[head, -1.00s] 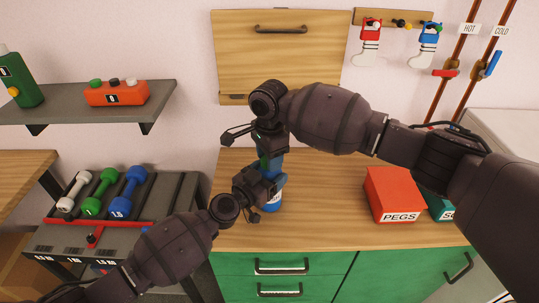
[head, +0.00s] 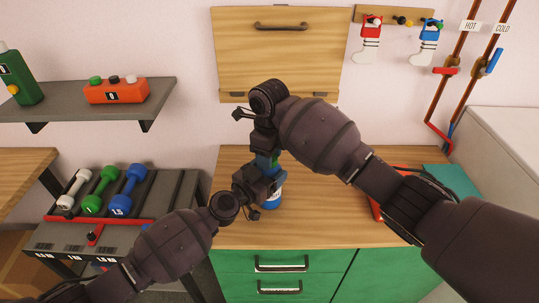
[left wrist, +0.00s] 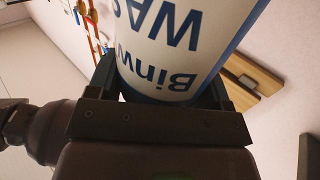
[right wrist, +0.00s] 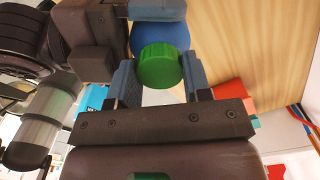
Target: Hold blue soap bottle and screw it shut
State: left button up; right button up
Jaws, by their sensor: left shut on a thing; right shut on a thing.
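The blue soap bottle (head: 271,201) stands upright on the wooden worktop, mostly hidden by my grippers in the head view. My left gripper (head: 262,184) is shut on its body from the left. In the left wrist view the bottle's white label (left wrist: 175,45) with dark blue lettering fills the space between the fingers. My right gripper (head: 267,156) is above the left one, at the bottle's top. In the right wrist view the green cap (right wrist: 161,66) sits between its fingers, with the blue bottle top (right wrist: 160,38) behind it. Whether the cap is fully seated cannot be told.
An orange-red box (head: 376,207) and a teal box (head: 446,177) stand on the right of the worktop (head: 310,222), partly behind my right arm. Dumbbells (head: 101,188) lie on a rack at left. A wall shelf (head: 150,105) hangs above them. The worktop's front middle is clear.

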jog(key=shift+r+m, duration=0.1)
jog(key=shift+m, duration=0.6)
jog(key=o, duration=0.9)
jog(key=shift+r, duration=2.2)
jog(key=shift+c, duration=0.5)
